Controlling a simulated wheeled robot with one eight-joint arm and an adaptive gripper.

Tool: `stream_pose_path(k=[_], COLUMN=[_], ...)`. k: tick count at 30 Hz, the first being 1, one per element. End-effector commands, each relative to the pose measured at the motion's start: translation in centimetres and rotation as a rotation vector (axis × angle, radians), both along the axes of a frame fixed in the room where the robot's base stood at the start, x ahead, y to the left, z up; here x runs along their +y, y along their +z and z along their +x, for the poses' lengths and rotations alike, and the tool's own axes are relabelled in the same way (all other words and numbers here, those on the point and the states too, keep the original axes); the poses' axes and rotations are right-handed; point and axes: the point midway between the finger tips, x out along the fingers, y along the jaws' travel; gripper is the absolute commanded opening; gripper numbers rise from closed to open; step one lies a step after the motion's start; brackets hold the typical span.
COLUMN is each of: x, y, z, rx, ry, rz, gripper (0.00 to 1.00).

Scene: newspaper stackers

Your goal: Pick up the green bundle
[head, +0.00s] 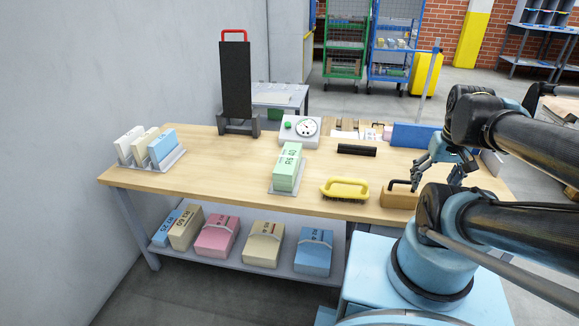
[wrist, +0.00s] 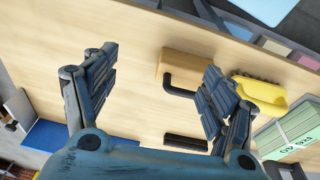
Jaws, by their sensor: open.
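The green bundle (head: 287,166) is a pale green banded stack marked "RS 40". It stands on a small grey tray (head: 297,184) on the wooden table, around the middle of the table's length. In the wrist view the green bundle (wrist: 291,130) shows at the right edge, partly cut off by the frame. My gripper (head: 437,181) is open and empty above the right part of the table, to the right of the bundle and apart from it.
A yellow-handled brush (head: 344,189) and a wooden block with a black handle (head: 400,195) lie between bundle and gripper. A black bar (head: 357,150) and a dial scale (head: 299,128) stand behind. Bundles in a rack (head: 150,147) are at left; several more lie on the lower shelf (head: 265,263).

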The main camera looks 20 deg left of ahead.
Motion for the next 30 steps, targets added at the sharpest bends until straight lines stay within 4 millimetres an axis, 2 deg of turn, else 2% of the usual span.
stream_pose_path(k=[8, 14, 23, 30], x=[4.8, 9.8, 19.4, 28.7], y=[4.5, 6.9, 8.9, 9.1], z=[4.8, 8.2, 12.0, 13.2], rx=[0.025, 0.037, 0.041, 0.034], ry=[0.568, 1.007, 1.668, 2.199], rz=[-0.071, -0.122, -0.191, -0.238], gripper=[0.8, 0.8, 0.8, 0.8])
